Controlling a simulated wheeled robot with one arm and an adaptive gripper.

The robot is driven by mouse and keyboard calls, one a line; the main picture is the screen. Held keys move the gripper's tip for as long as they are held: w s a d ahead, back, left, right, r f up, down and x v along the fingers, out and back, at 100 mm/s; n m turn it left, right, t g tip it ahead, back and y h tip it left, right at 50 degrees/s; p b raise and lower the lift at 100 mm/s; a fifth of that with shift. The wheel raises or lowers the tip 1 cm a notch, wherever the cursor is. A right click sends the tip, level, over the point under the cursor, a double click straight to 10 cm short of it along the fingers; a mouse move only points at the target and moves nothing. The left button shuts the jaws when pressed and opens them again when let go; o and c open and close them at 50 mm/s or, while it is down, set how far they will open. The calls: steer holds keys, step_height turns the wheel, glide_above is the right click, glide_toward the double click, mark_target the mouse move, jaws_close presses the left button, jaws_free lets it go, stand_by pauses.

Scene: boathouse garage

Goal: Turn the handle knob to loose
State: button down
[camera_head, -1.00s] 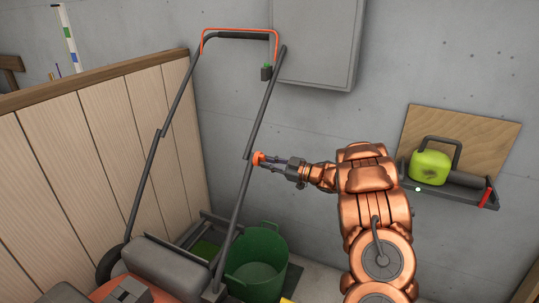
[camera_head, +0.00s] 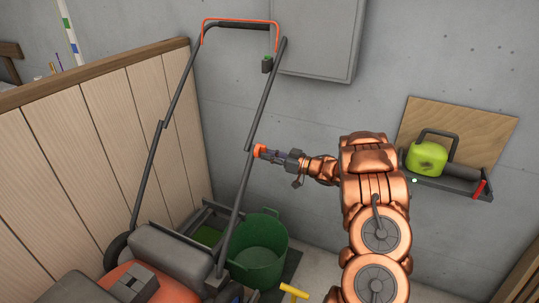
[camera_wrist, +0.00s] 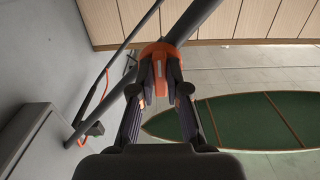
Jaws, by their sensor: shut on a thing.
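The orange handle knob (camera_head: 260,151) sits on the side of the lawnmower's dark handle bar (camera_head: 264,110), near the bar's joint. My gripper (camera_head: 266,153) reaches it from the right and is shut on it. In the wrist view the knob (camera_wrist: 160,58) lies between the fingertips of my gripper (camera_wrist: 160,82), with the bar (camera_wrist: 190,18) running diagonally behind it. Part of the knob is hidden by the fingers. The mower body (camera_head: 150,285) is orange and grey at the lower left.
A green bucket (camera_head: 262,262) stands below my gripper. A wooden panel wall (camera_head: 100,150) is on the left, a grey cabinet (camera_head: 318,35) on the wall behind. A shelf (camera_head: 455,186) with a green can (camera_head: 427,158) is at right. A green boat (camera_wrist: 245,118) shows in the wrist view.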

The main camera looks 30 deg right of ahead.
steer(key=c, duration=1.2)
jaws_free()
steer(key=shift+o, duration=0.2)
steer(key=v, duration=1.2)
